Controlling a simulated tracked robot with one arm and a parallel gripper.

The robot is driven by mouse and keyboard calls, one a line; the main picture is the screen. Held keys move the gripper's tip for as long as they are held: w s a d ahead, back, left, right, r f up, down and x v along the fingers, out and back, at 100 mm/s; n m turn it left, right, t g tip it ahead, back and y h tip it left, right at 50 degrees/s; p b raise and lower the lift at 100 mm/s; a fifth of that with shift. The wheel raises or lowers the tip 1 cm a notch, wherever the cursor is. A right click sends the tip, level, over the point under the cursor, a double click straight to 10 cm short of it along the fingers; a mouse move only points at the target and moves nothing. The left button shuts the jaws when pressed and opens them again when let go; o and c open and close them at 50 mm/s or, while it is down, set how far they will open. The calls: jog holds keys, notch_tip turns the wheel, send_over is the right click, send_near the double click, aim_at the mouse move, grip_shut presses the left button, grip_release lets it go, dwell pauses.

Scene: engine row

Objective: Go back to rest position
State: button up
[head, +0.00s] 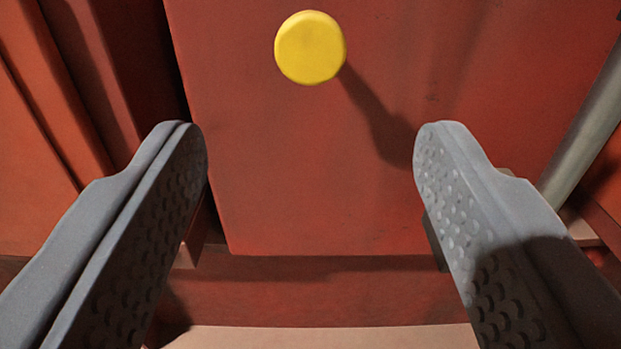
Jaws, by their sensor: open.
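My gripper (310,145) is open and empty, with its two grey, dimpled fingers spread wide at the left and right of the head view. Between and beyond the fingertips is a flat red panel (300,185). A round yellow knob (310,47) stands out from the panel at the top centre, above the fingertips in the picture. It casts a shadow down to the right. Neither finger appears to touch the knob. I cannot tell the exact distance from the fingertips to the panel.
Red upright ribs (60,90) stand at the left. A grey pipe (590,125) slants along the right side behind the right finger. Below the panel runs a red ledge (320,295), with a pale surface (320,337) at the bottom edge. The space between the fingers is clear.

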jog(key=s+d+r+g+y, duration=0.1)
jog(key=d+r, duration=0.2)
jog(key=r, duration=1.1)
jog(key=s+d+r+g+y, duration=0.1)
jog(key=d+r, duration=0.3)
jog(key=r, duration=0.9)
jog(key=s+d+r+h, duration=0.1)
jog(key=s+d+r, duration=0.6)
jog(key=s+r, duration=0.3)
jog(key=s+d+r+h, duration=0.1)
jog(key=s+d+r, duration=0.6)
jog(key=s+r, duration=0.2)
jog(key=shift+s+r+g, duration=0.3)
jog(key=shift+s+r, duration=0.1)
jog(key=shift+r, duration=0.25)
jog(key=shift+a, duration=0.1)
